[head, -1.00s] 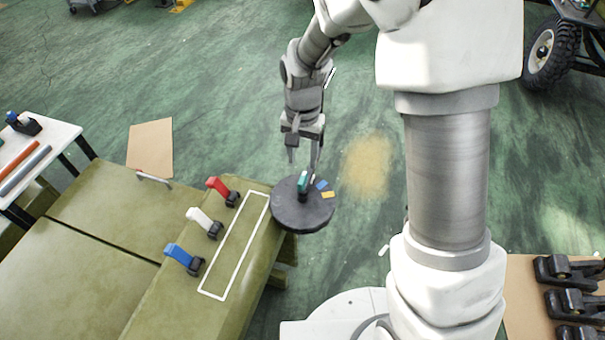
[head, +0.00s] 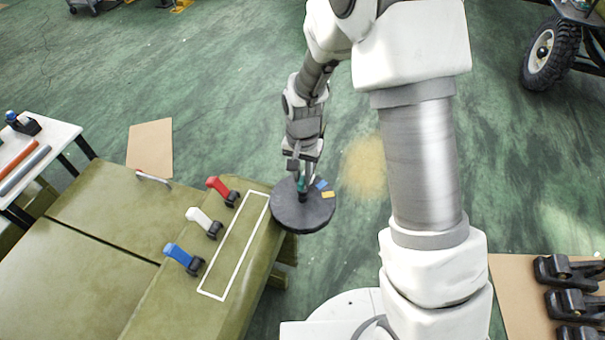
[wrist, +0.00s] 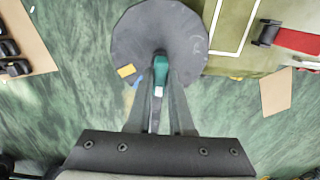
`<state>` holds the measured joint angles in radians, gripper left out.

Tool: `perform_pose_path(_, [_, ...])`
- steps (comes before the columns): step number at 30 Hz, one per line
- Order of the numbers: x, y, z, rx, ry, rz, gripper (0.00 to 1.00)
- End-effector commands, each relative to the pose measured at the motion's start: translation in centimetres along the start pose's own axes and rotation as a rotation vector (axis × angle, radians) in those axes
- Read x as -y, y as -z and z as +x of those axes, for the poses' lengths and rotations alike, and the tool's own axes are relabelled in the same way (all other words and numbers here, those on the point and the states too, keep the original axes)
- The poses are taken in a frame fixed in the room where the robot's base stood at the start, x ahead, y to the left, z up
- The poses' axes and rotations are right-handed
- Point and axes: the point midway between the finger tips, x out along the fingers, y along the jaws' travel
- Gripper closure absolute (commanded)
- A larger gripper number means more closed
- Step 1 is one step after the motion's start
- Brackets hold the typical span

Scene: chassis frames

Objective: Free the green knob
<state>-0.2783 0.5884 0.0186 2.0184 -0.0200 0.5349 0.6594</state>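The green knob (head: 303,185) is a small upright handle on a round dark grey disc (head: 290,214) at the right edge of the olive bench. In the wrist view the green knob (wrist: 161,72) lies between the two fingers near the image centre, with a small pale patch on its near end. My gripper (head: 304,181) points down at it, one finger on each side. The fingers lie very close to the knob; whether they press on it is unclear. The wrist view also shows the disc (wrist: 135,38). The knob's base is partly hidden by the fingers.
A blue tab (head: 321,185) and a yellow tab (head: 328,195) sit on the disc's right side. The bench (head: 90,270) bears red (head: 218,187), white (head: 201,217) and blue (head: 179,254) levers left of a white outlined rectangle (head: 235,246). Open floor lies beyond the disc.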

Motion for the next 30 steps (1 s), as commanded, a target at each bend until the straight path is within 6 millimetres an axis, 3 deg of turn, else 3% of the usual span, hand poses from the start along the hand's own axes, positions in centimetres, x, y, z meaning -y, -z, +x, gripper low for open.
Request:
perform_pose_path(2, [0.0, 0.01, -0.02, 0.0, 0.0, 0.0, 1.0])
perform_pose_path(17, [0.0, 0.01, -0.01, 0.0, 0.0, -0.039, 1.0])
perform_pose_path(30, [0.01, 0.04, 0.05, -0.001, 0.001, -0.355, 1.0])
